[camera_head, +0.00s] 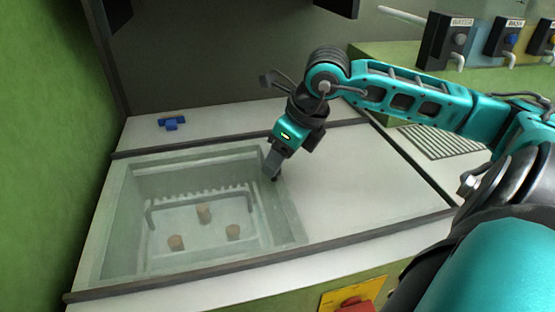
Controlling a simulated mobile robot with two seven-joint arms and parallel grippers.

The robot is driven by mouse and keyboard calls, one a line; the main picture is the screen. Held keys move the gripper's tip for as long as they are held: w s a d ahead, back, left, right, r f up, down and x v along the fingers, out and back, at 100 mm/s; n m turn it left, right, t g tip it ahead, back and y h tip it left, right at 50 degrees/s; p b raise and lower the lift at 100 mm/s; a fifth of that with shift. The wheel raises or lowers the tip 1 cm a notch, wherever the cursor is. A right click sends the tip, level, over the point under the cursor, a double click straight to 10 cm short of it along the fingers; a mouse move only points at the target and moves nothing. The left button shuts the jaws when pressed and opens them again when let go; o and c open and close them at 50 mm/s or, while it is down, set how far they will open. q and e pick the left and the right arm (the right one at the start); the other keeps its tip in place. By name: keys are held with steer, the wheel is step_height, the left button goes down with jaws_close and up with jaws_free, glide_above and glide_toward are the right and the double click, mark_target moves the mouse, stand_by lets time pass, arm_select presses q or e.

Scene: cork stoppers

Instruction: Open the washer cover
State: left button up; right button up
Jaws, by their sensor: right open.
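The washer is a sunken rectangular basin (118,215) at the left of the white counter, between two dark rails. Its inside looks hazy, as if seen through a clear pane or water; I cannot tell which. A flat white panel (365,180) lies to the right of the basin between the same rails. I cannot tell for sure which part is the cover. My right gripper (272,172) is open and points down at the basin's back right edge, near the panel's left side. Whether it touches anything is unclear. My left gripper is out of view.
Several corks, one of them here (204,212), and a toothed rack (200,194) are inside the basin. A blue handle (172,123) sits on the back ledge. Dark boxes with knobs (448,40) stand at the back right. A red switch on yellow (352,300) is at the front. A green wall bounds the left.

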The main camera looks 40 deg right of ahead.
steer(key=shift+x, duration=1.15)
jaws_close()
